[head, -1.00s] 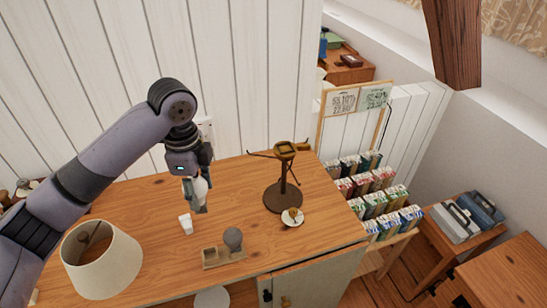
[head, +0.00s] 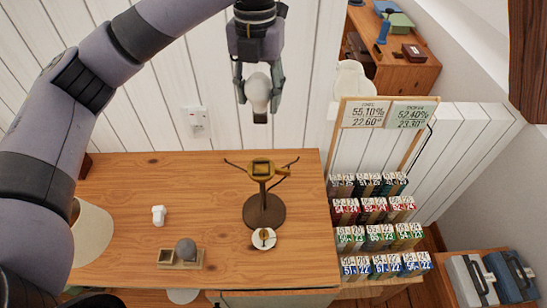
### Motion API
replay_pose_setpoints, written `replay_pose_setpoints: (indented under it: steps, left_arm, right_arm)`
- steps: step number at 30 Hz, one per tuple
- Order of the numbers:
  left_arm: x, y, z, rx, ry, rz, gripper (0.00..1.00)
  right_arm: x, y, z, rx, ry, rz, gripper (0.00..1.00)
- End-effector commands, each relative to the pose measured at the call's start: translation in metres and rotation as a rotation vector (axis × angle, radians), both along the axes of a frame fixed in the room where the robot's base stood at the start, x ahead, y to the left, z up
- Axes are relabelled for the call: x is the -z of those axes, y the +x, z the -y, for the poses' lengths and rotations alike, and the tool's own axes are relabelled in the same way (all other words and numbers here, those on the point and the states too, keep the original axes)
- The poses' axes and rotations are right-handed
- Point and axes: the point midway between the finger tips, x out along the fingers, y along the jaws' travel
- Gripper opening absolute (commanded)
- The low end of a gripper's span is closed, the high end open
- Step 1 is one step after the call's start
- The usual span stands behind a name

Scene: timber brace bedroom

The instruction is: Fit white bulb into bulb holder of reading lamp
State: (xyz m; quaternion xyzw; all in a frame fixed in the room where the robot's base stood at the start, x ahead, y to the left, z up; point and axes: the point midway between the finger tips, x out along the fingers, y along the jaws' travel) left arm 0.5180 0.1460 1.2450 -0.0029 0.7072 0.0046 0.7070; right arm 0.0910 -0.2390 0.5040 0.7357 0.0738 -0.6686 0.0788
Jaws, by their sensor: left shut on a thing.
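My left gripper (head: 259,88) is shut on the white bulb (head: 257,90), which hangs upright with its dark base down. The reading lamp (head: 264,208) stands below on the wooden table, without its shade. It has a round brown foot, a stem and thin arms spreading at the top. Its brass-coloured bulb holder (head: 262,169) is at the top of the stem. The bulb appears above the holder in the head view, clearly apart from it. The holder's inside is too small to make out. My right gripper is not in view.
The cream lampshade (head: 92,236) stands at the table's left, partly behind my arm. A grey bulb (head: 185,249) sits in a wooden tray (head: 166,265). A rack of boxes (head: 372,210) stands right of the table.

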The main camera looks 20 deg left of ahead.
Motion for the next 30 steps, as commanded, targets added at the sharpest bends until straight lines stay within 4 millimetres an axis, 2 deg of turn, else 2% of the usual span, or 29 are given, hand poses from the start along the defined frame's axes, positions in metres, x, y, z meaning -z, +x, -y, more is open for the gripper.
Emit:
replay_pose_setpoints:
  steps: [1, 5, 12, 15, 19, 30]
  left_arm:
    - [0.016, -0.002, 0.000, 0.001, -0.001, -0.009, 0.16]
    - [0.047, -0.002, -0.001, -0.003, 0.001, -0.007, 0.16]
    - [0.109, -0.002, -0.001, -0.004, 0.001, -0.005, 0.16]
    - [0.127, -0.002, -0.001, -0.003, 0.001, -0.004, 0.16]
    - [0.138, -0.001, 0.000, -0.003, 0.000, -0.002, 0.16]
    - [0.182, -0.001, -0.001, -0.003, 0.000, -0.001, 0.16]
  right_arm:
    - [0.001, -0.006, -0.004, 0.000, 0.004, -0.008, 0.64]
    - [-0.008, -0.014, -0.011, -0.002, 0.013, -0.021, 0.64]
    - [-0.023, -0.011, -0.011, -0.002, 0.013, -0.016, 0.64]
    - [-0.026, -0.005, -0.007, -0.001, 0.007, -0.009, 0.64]
    - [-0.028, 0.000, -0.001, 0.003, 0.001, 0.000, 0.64]
    - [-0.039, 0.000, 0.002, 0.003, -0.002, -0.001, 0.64]
